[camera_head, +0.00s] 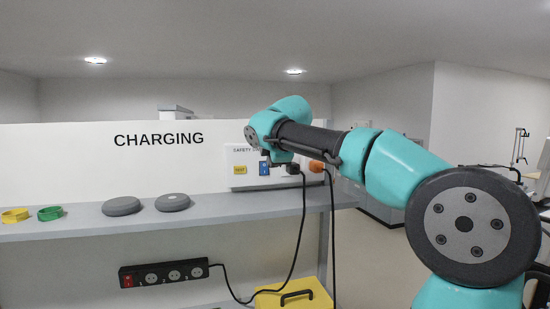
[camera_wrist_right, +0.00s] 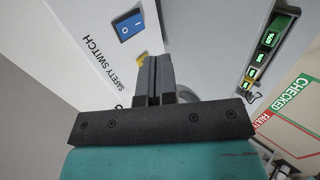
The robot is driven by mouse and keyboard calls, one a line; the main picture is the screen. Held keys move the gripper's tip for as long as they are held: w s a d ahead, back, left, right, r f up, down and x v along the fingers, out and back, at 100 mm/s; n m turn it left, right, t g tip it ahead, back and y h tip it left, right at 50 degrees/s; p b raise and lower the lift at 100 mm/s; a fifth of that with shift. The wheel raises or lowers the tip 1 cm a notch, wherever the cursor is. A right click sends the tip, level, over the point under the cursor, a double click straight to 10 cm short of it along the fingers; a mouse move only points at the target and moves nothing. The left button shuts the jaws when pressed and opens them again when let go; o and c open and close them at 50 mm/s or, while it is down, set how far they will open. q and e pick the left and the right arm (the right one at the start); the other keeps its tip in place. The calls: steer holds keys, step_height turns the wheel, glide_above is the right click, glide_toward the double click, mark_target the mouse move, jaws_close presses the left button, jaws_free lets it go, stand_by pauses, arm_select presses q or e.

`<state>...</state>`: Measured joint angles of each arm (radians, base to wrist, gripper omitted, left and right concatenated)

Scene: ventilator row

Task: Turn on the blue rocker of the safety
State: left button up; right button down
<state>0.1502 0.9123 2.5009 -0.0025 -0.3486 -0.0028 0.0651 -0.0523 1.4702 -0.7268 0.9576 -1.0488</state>
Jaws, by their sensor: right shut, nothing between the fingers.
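The safety switch is a white box (camera_head: 235,158) on the charging panel, with a yellow TEST button (camera_head: 240,170) and a blue rocker (camera_head: 264,168) to its right. In the right wrist view the blue rocker (camera_wrist_right: 131,25) shows white marks and lies beyond and left of the fingertips, apart from them. The "SAFETY SWITCH" lettering (camera_wrist_right: 103,62) is left of the fingers. My right gripper (camera_wrist_right: 154,62) is shut and empty, in front of the box. A yellow patch (camera_wrist_right: 140,61) is partly hidden behind its fingers. In the head view my right arm hides the gripper. My left gripper is not in view.
Two black and orange plugs sit right of the rocker, their cables hanging down. Grey discs (camera_head: 121,206) and yellow (camera_head: 15,215) and green (camera_head: 50,213) rings lie on the shelf (camera_head: 90,225). A power strip (camera_head: 163,273) and yellow case (camera_head: 275,300) are below.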

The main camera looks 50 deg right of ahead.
mark_target(265, 175)
steer(key=x, duration=0.5)
steer(key=r+x, duration=0.1)
steer(key=x, duration=0.2)
steer(key=shift+w+d, duration=0.2)
steer(key=shift+w, duration=0.15)
steer(key=shift+w+d+f, duration=0.15)
steer(key=shift+w+d, duration=0.35)
steer(key=shift+w, duration=0.3)
steer(key=shift+w+a, duration=0.15)
steer(key=shift+w, duration=0.05)
steer(key=shift+s+d, duration=0.1)
steer(key=shift+d, duration=0.1)
steer(key=shift+s+d, duration=0.1)
